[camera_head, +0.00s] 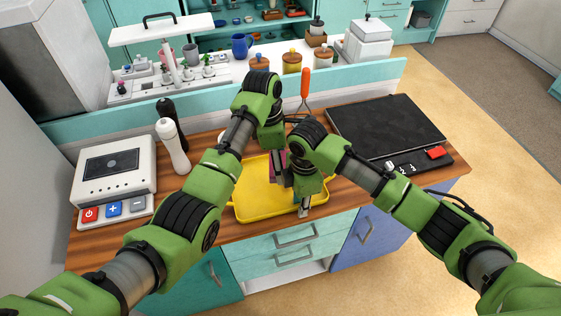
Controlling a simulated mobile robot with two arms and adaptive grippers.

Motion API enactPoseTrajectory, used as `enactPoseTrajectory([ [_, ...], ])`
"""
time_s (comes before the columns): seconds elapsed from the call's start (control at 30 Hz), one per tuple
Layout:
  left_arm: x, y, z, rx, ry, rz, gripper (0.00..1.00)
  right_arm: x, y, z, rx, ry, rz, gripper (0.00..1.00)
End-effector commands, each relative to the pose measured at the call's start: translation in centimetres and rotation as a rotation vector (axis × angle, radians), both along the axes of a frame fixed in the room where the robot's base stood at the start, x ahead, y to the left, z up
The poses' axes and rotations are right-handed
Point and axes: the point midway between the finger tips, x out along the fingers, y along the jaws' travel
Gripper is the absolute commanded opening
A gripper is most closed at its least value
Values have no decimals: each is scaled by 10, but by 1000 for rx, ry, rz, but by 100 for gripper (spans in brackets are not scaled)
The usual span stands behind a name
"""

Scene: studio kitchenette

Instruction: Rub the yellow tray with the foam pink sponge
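The yellow tray (255,203) lies flat on the wooden counter, partly covered by my arms. A pink sponge (274,160) shows as a small patch above the tray, largely hidden behind green and grey gripper parts. My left gripper (279,172) points down at the sponge and appears closed on it; its fingertips are mostly hidden. Whether the sponge touches the tray cannot be seen. My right gripper (304,208) points down at the tray's front right edge. Its fingertips look close together at the rim, but whether they grip it is not clear.
A black cooktop (385,126) takes up the right. An orange-handled utensil (305,86) stands behind my wrists. Drawers (290,243) lie below the front edge.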

Motion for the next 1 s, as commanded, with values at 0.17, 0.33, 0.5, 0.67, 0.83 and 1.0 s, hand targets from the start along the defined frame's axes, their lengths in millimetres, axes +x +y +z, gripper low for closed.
enactPoseTrajectory([
  [0.17,0,0,0,0,0,0,48,2,0,21,2,-5,1,24],
  [0.33,0,0,0,0,0,0,48,2,1,58,2,-6,1,24],
  [0.5,0,0,0,0,0,0,48,1,1,92,2,-4,1,24],
  [0.67,0,0,0,0,0,0,48,1,0,112,1,-2,1,24],
  [0.83,0,0,4,0,0,0,48,0,0,124,1,0,0,24],
  [1.0,0,0,15,1,1,1,48,0,0,142,1,0,0,24],
])
